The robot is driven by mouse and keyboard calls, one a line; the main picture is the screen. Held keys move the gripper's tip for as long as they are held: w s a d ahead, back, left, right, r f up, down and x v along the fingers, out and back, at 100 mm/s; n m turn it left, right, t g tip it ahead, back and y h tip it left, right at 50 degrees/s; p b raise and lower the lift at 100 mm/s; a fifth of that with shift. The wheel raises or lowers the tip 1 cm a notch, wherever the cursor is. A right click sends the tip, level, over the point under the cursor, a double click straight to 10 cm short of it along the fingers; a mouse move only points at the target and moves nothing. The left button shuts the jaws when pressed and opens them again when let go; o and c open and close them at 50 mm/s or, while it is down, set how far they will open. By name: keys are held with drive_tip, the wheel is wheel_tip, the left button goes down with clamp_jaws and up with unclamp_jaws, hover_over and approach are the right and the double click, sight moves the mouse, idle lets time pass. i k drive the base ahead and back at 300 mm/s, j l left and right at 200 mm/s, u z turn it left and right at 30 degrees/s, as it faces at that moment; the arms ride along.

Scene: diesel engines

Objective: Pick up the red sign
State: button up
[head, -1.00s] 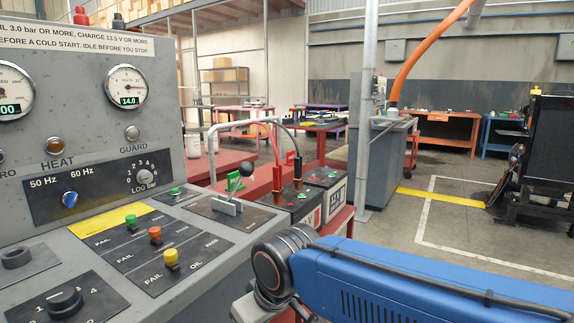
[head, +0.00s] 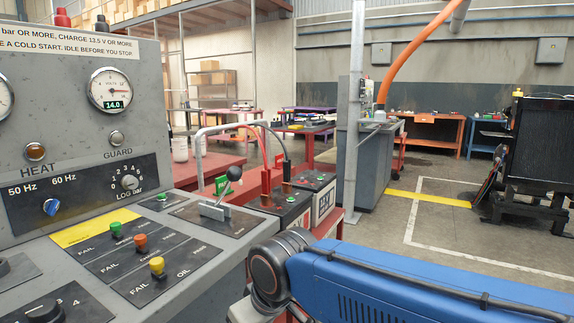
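I cannot make out a red sign in this view. My gripper is out of the picture; only my blue arm crosses the lower right, and it hides part of the floor and the control desk's right side. The grey control desk (head: 205,262) fills the left, with gauges, knobs and coloured buttons. A lever with a black knob (head: 234,173) stands on its top at the right.
Two batteries (head: 296,219) with cables stand on a red stand right of the desk. A post (head: 352,110) and grey cabinet (head: 372,170) are behind. A radiator (head: 540,140) stands far right. The floor (head: 455,225) between is clear.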

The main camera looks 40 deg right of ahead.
sight(279, 158)
drive_tip(key=z, duration=1.55)
drive_tip(key=i+l+z, duration=0.2)
drive_tip(key=z, duration=0.15)
drive_tip(key=i+l+z, duration=0.15)
drive_tip(key=i+z, duration=0.45)
drive_tip(key=z, duration=0.15)
drive_tip(key=i+l, duration=0.1)
drive_tip(key=i, duration=1.6)
drive_tip(key=i+u, duration=0.15)
drive_tip(key=u, duration=0.3)
drive_tip(key=i+u, duration=0.15)
drive_tip(key=u, duration=0.3)
drive_tip(key=i+l+u, duration=0.15)
drive_tip(key=u, duration=0.35)
